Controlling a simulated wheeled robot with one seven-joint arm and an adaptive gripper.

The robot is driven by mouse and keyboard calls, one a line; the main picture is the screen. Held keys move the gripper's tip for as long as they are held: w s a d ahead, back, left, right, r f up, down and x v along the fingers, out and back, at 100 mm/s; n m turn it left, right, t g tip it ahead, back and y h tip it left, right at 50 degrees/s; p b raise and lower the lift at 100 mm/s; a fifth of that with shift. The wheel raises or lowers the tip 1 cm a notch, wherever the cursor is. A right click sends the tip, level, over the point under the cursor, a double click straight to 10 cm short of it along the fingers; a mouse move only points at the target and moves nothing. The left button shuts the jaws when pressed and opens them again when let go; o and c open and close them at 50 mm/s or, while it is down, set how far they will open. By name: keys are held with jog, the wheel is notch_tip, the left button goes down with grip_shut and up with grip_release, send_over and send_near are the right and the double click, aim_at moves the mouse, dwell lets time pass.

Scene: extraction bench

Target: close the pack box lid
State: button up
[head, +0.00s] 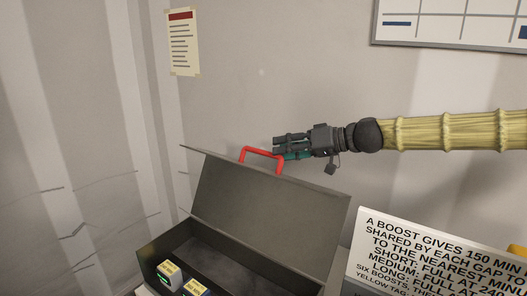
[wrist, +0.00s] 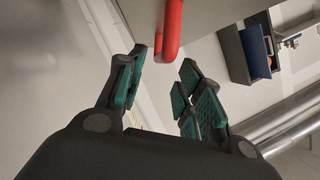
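The pack box (head: 165,250) is a dark grey case at the bottom middle of the head view. Its lid (head: 265,205) stands open, tilted up at the back. A red handle (head: 262,151) sits on the lid's top edge; it also shows in the wrist view (wrist: 172,30). My gripper (head: 279,147) is just right of the handle in the head view, pointing left. In the wrist view its teal-padded fingers (wrist: 158,92) are spread apart, with nothing between the tips. The handle's end lies just beyond them. I cannot tell whether a finger touches the handle.
Small yellow-labelled blocks (head: 168,270) lie inside the box. A white text sign (head: 440,250) stands right of the box. A notice (head: 183,42) and a framed board (head: 450,25) hang on the wall.

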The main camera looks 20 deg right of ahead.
aim_at(263, 152)
jog(key=shift+p+x, duration=0.85)
jog(key=shift+x, duration=2.65)
grip_shut()
